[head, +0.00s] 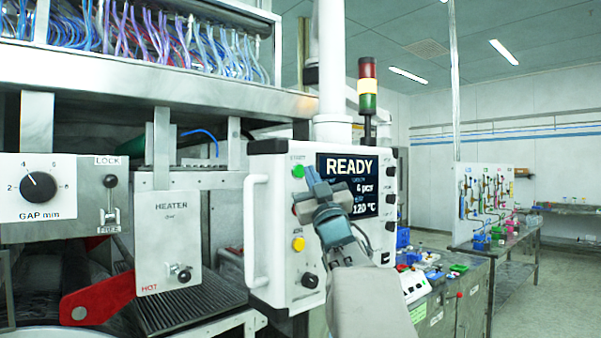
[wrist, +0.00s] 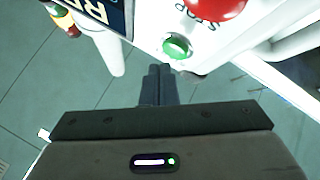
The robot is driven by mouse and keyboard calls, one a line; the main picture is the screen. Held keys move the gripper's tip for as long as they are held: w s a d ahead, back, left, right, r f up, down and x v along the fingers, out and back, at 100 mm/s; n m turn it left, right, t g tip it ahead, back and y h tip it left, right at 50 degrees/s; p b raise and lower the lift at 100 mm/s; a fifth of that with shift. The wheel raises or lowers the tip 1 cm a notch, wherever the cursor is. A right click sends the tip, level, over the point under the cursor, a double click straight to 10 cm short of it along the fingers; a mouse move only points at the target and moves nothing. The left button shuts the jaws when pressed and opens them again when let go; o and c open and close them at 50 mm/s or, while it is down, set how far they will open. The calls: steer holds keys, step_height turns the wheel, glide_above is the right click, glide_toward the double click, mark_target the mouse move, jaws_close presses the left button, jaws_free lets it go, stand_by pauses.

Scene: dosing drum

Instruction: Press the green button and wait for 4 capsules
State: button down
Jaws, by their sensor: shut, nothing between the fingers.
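The green button (head: 298,171) sits at the upper left of a white control panel (head: 278,215). The screen (head: 350,182) reads READY, 4 pcs and 120 °C. I can make out no capsules.
A red button (wrist: 215,6) is close to the green one. A yellow button (head: 298,244) and black knob (head: 310,281) are lower on the panel. A white handle (head: 256,230) sticks out at its left. A signal tower (head: 367,87) shows yellow lit.

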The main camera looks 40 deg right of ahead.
steer(key=shift+w, duration=0.15)
stand_by(0.7)
steer(key=shift+w+b, duration=0.3)
steer(key=shift+b, duration=0.05)
